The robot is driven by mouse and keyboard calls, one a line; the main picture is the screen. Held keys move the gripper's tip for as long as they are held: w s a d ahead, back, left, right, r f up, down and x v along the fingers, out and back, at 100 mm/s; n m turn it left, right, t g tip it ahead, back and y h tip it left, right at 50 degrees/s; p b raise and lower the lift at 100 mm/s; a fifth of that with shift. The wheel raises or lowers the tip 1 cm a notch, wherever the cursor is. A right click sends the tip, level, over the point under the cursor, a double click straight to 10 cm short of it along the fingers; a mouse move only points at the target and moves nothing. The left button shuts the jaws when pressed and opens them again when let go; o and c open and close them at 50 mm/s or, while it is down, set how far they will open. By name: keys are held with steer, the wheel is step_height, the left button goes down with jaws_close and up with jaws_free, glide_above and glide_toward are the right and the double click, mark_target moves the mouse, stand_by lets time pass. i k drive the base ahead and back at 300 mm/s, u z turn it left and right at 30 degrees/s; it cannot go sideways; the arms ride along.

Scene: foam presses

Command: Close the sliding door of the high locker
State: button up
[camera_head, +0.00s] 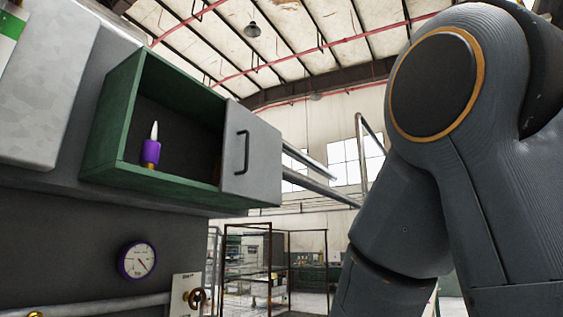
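The high locker (108,158) is a green box mounted on the grey machine at the left. Its light grey sliding door (261,155) stands at the right end, and most of the locker front is open. A dark upright handle (241,152) is on the door's left part. My arm fills the right side, apart from the door in the picture. My gripper is not in view.
Below the locker are a round purple-rimmed gauge (137,260), a valve wheel (197,299) and a grey pipe (90,305). Two metal pipes (318,185) run behind the door to the right. A brown frame rack (262,270) stands farther back. Open space lies between the door and my arm.

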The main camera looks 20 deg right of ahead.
mark_target(251, 168)
steer(key=u, duration=1.55)
steer(key=k, duration=0.5)
steer(key=z, duration=1.45)
